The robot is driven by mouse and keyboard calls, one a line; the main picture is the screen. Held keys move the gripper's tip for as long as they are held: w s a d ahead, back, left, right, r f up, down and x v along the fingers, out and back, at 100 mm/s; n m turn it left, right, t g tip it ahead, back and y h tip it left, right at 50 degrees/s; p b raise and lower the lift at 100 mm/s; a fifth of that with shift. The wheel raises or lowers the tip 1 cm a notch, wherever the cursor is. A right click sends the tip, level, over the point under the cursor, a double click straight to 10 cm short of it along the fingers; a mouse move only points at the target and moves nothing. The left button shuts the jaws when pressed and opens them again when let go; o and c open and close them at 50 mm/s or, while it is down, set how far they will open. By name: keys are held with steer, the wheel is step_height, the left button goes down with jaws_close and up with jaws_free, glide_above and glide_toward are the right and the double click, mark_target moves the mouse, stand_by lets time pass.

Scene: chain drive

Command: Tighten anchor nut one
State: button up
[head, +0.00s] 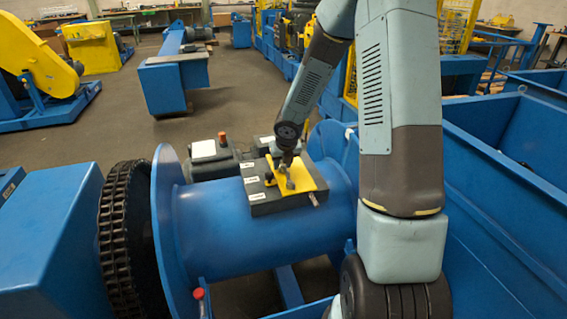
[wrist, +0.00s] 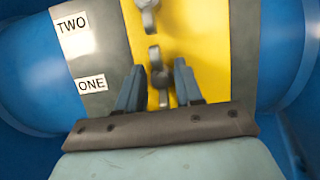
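In the wrist view, a grey nut-like piece, anchor nut one (wrist: 155,58), stands on a yellow plate (wrist: 215,50) level with the label ONE (wrist: 91,84). A similar grey piece (wrist: 148,20) lies farther up, near the label TWO (wrist: 74,25). My gripper (wrist: 160,66) is open, with one blue finger on each side of nut one. Narrow gaps seem to show between the fingers and the nut; contact is hard to tell. In the head view, my gripper (head: 287,160) points down over the yellow plate (head: 309,179) on a dark box; the arm partly hides the nuts.
The dark box (head: 282,205) sits on a big blue drum (head: 225,225). A black chain (head: 120,225) wraps a wheel at the drum's left. Behind stands a dark unit with a red button (head: 222,138). Blue troughs (head: 500,190) lie to the right.

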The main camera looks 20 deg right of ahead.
steer(key=c, duration=0.6)
steer(key=shift+d, duration=0.15)
jaws_close()
